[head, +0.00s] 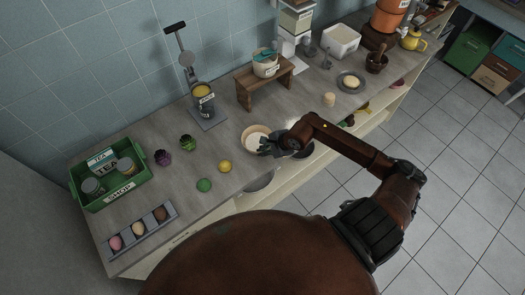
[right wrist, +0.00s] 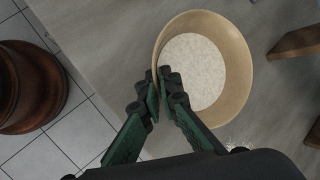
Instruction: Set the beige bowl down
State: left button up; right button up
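The beige bowl (head: 252,132) is upright near the middle of the counter in the head view. My right gripper (head: 270,146) is at the bowl's near right side. In the right wrist view its two green-and-black fingers (right wrist: 163,85) are close together on the bowl's rim, one inside and one outside, so it is shut on the rim. I cannot tell whether the bowl's base touches the counter. My left gripper is not in view.
A yellow ball (head: 225,166) and a green ball (head: 204,185) lie left of the bowl. A wooden stand (head: 262,88) and a grey scale-like device (head: 207,118) stand behind. A green crate (head: 122,199) is at far left. The counter's front edge is close to the bowl.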

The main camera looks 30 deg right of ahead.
jog(key=o, duration=0.5)
jog(key=shift+c, duration=0.2)
jog(key=shift+r, duration=0.15)
jog(key=b+v, duration=0.1)
jog(key=v, duration=1.1)
